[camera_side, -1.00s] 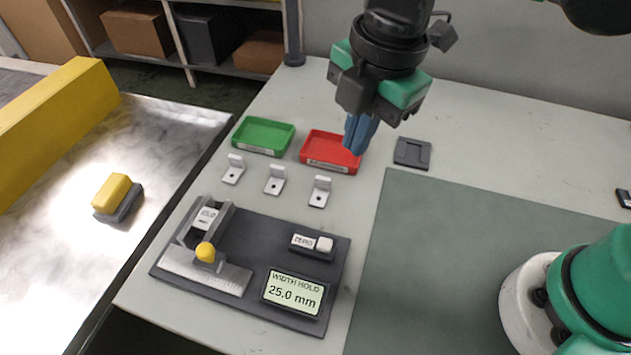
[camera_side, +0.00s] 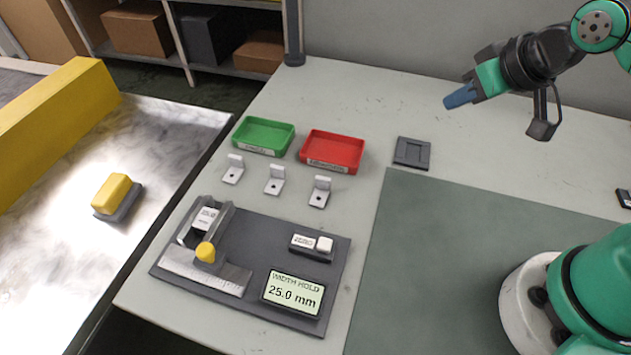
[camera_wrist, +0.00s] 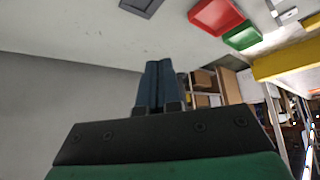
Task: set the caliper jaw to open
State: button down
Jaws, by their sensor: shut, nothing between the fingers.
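The caliper (camera_side: 225,276) is a grey ruled scale with a jaw on a dark base plate (camera_side: 235,305), at the lower left of the side view. A yellow knob (camera_side: 205,252) sits on its sliding jaw. A white block marked 25.0 (camera_side: 206,219) stands between the jaw's grey arms. The display (camera_side: 293,293) on the plate reads WIDTH HOLD 25.0 mm. My gripper (camera_side: 447,102) is shut and empty, high above the back of the table, far to the right of the caliper. Its blue fingers show together in the wrist view (camera_wrist: 160,66).
A ZERO button (camera_side: 324,244) is on the plate. Several things stand behind it: a green tray (camera_side: 264,152), a red tray (camera_side: 330,168), and three metal brackets (camera_side: 274,187). A dark square holder (camera_side: 412,152) lies right of the trays. A yellow-topped block (camera_side: 112,193) is on the conveyor (camera_side: 180,150).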

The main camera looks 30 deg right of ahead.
dwell(0.4)
jog(key=c, duration=1.1)
grip_release()
jog(key=shift+a, duration=0.1)
jog(key=o, duration=0.5)
jog(key=w+a+r+g+y, duration=0.1)
jog(key=w+a+r, duration=0.1)
jog(key=a, duration=0.3)
jog(key=shift+w+r, duration=0.15)
jog(key=shift+w, duration=0.35)
jog(key=g+h, duration=0.1)
jog(key=g, duration=0.5)
send_over(204, 249)
notch_tip(204, 249, down, 6)
jog(key=shift+w+d+f, duration=0.1)
jog(key=shift+f, duration=2.9)
grip_shut()
